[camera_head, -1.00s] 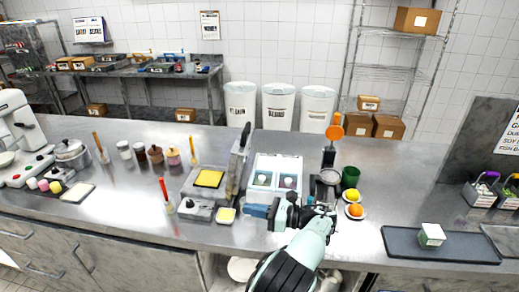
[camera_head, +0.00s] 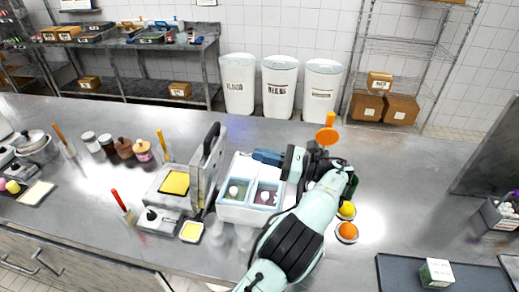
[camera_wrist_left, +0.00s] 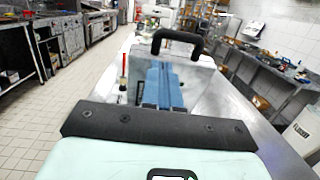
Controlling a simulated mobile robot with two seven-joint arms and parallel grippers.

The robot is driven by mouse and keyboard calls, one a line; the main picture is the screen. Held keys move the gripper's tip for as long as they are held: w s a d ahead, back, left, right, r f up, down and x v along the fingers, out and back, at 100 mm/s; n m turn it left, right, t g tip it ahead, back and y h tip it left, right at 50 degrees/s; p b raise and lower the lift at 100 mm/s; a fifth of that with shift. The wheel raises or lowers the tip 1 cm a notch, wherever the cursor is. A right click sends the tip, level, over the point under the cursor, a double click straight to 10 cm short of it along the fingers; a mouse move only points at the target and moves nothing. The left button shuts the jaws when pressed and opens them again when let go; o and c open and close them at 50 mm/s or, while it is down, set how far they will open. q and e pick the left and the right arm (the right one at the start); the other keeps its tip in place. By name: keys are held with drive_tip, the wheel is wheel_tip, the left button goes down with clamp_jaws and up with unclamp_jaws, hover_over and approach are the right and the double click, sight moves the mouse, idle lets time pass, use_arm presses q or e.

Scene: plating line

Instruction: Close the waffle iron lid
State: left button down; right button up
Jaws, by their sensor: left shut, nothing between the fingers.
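The waffle iron (camera_head: 158,197) stands on the steel counter with a yellow square on its lower plate. Its lid (camera_head: 209,168) is raised, standing about upright at the right side of the base, with a black handle (camera_head: 211,137) on top. In the left wrist view the lid (camera_wrist_left: 205,82) is a grey panel ahead, with its handle (camera_wrist_left: 178,40) above. My left gripper (camera_head: 256,156) is shut and empty, its blue fingers pointing left at the lid from its right side, with a gap in the head view. The fingers (camera_wrist_left: 164,75) overlap the lid in the wrist view; contact cannot be told there. My right gripper is not in view.
A white two-compartment container (camera_head: 240,212) stands right of the lid, below my left gripper. Left of the iron are several jars (camera_head: 124,149) and a red-handled tool (camera_head: 119,200). An orange (camera_head: 347,231) and a dark tray (camera_head: 400,275) lie to the right.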

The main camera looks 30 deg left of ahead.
use_arm(q)
drive_tip(key=b, duration=0.1)
approach(209, 159)
drive_tip(key=a+r, duration=0.5)
drive_tip(key=a, duration=0.1)
drive_tip(key=shift+w+a, duration=0.35)
drive_tip(key=shift+a, duration=0.15)
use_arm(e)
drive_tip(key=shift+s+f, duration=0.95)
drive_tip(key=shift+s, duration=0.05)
use_arm(q)
drive_tip(key=shift+a+r, duration=0.1)
